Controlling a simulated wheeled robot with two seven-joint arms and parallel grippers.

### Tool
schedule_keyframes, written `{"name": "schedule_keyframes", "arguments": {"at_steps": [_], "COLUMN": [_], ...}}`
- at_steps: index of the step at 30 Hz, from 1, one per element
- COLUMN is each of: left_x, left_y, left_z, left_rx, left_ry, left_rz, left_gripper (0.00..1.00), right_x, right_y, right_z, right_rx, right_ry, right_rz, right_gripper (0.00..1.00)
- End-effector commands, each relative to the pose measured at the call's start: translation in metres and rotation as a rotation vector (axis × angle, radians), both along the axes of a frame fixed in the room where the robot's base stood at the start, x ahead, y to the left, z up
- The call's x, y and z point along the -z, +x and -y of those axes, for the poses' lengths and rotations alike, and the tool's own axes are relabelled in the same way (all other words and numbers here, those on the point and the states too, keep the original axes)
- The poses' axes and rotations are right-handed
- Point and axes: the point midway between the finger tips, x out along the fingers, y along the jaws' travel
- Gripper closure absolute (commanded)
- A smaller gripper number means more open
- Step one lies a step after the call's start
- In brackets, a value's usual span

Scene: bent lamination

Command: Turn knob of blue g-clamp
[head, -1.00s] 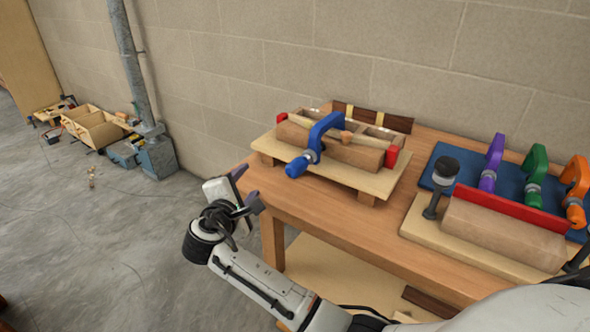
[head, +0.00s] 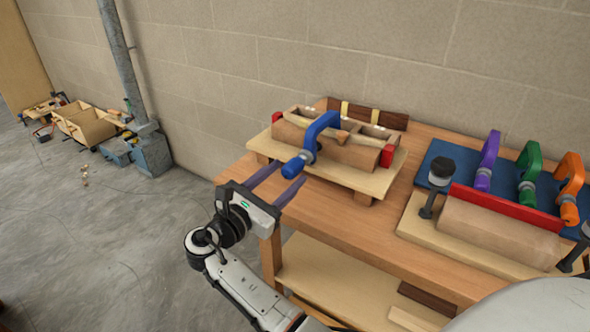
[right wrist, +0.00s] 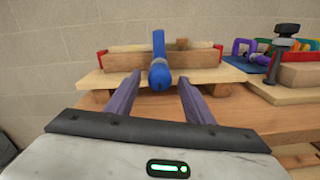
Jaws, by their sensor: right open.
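The blue g-clamp (head: 321,132) sits over a wooden form on a raised board at the left end of the workbench. Its blue knob (head: 293,167) sticks out toward the front left. My right gripper (head: 277,179) is open in front of the knob, with its two dark fingers pointing at it. In the right wrist view, the knob (right wrist: 160,77) shows centred between and just beyond the fingertips (right wrist: 159,85); the gripper does not hold it. The clamp's frame (right wrist: 159,45) rises behind the knob. My left gripper is not in view.
The workbench (head: 330,215) has purple (head: 487,160), green (head: 529,172) and orange (head: 570,187) clamps on a blue board at right. A second wooden form with a red strip (head: 508,211) lies in front of them. Boxes and tools lie on the floor at far left.

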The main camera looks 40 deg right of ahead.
Motion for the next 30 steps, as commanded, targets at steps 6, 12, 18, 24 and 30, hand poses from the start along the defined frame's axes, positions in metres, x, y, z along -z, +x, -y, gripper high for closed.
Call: {"name": "schedule_keyframes", "arguments": {"at_steps": [6, 12, 18, 24, 30], "left_x": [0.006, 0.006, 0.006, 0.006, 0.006], "left_y": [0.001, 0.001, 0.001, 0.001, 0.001], "left_z": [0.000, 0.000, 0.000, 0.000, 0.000], "left_rx": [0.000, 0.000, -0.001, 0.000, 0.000], "left_ry": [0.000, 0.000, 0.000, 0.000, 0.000], "left_rz": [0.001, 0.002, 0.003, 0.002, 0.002], "left_gripper": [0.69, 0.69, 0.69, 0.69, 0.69], "right_x": [0.000, 0.000, 0.000, 0.000, 0.000], "right_y": [0.007, 0.009, 0.009, 0.009, 0.009], "right_z": [0.018, 0.022, 0.022, 0.022, 0.022], "right_rx": [-0.012, -0.015, -0.015, -0.015, -0.015], "right_ry": [0.001, 0.002, 0.002, 0.002, 0.005], "right_rz": [0.003, 0.002, 0.001, 0.001, 0.011], "right_gripper": [0.52, 0.52, 0.59, 0.93, 0.93]}}
